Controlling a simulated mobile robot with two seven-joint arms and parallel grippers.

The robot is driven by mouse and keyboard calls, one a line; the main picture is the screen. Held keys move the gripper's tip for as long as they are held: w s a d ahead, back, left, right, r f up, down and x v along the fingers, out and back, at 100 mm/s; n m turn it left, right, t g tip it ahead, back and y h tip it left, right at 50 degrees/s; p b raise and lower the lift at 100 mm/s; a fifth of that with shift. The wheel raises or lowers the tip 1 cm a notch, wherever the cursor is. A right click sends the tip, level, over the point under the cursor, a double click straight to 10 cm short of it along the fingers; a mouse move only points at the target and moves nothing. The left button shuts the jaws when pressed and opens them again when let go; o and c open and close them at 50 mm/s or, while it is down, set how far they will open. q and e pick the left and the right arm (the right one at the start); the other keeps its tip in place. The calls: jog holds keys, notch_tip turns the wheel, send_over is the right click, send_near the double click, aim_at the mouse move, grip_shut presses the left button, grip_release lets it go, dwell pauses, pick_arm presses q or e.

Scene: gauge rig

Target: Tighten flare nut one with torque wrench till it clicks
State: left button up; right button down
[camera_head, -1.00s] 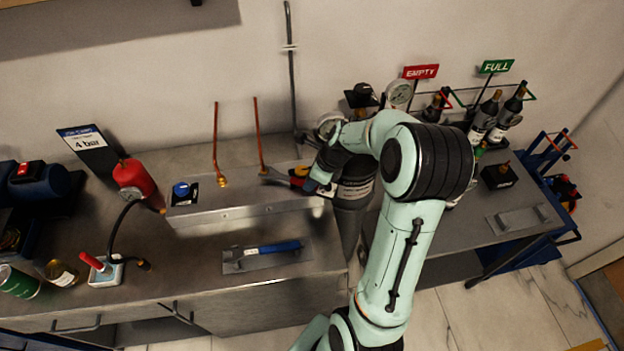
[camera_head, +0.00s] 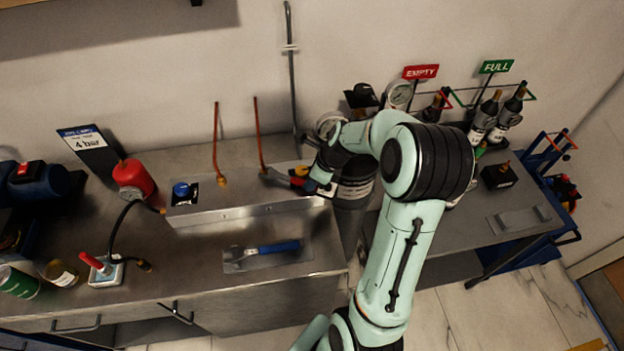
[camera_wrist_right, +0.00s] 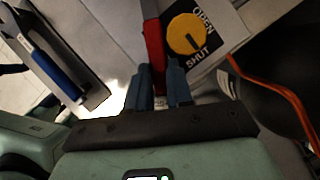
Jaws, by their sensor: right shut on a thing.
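My right gripper (camera_head: 318,187) is shut on the red-handled torque wrench (camera_head: 279,179) above the right end of the grey metal box on the bench. In the right wrist view, the fingers (camera_wrist_right: 158,90) close around the red handle (camera_wrist_right: 153,45). The wrench's grey head reaches left to the brass flare nut (camera_head: 263,171) at the foot of the right copper pipe. I cannot tell how well it is seated. Another brass nut (camera_head: 222,181) sits under the left copper pipe. No nut number is readable. My left gripper is not in view.
A blue-handled wrench (camera_head: 278,247) lies on a plate in front of the metal box (camera_head: 245,209). A yellow OPEN/SHUT knob (camera_wrist_right: 186,34) is close beside the red handle. A dark cylinder (camera_head: 354,190) stands by my right gripper. A red bottle (camera_head: 133,177) stands left.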

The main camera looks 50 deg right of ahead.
jog(key=shift+a, duration=0.1)
dwell(0.3)
jog(key=shift+s+a+m+h, duration=0.2)
jog(key=shift+a+m+h, duration=0.05)
jog(key=shift+a+m, duration=0.5)
jog(key=shift+s+a+m+h, duration=0.15)
jog(key=shift+a+m+h, duration=0.1)
jog(key=shift+a+m, duration=0.45)
jog(key=shift+a+m+h, duration=0.5)
jog(key=shift+a+m, duration=0.45)
jog(key=shift+a, duration=0.45)
dwell(0.3)
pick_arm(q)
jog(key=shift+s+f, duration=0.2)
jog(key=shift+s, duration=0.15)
pick_arm(e)
jog(key=shift+w+a+m, duration=0.1)
jog(key=shift+a+m, duration=0.2)
jog(key=shift+a, duration=0.2)
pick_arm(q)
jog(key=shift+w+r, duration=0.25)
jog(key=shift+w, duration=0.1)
pick_arm(e)
jog(key=shift+d+n, duration=0.4)
jog(key=shift+d, duration=0.2)
